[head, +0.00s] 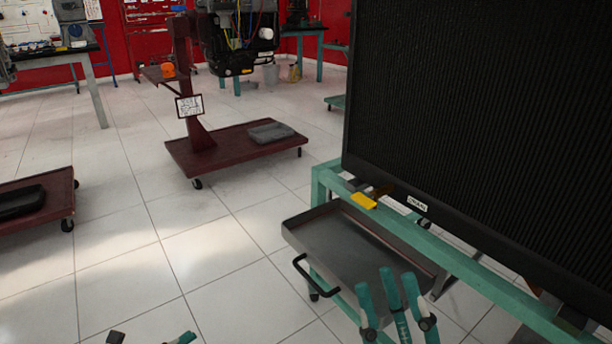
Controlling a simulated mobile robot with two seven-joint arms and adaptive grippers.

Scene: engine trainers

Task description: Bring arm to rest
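My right gripper (390,292) is at the bottom centre-right of the head view. Its teal fingers point up and stand apart, with nothing seen between them; it looks open. In the picture it overlaps the front of a grey tray (345,240); I cannot tell how far apart they are. Only small tips of my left gripper (152,338) show at the bottom edge, a dark piece and a teal piece. The rest of the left gripper is out of frame, so its opening is unclear.
A teal frame (440,251) carries a large black radiator-like panel (480,110) on the right. A yellow-handled part (364,200) sits on its rail. A dark red wheeled engine stand (225,154) is farther back, another dark red base (55,184) at left. White tiled floor between is clear.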

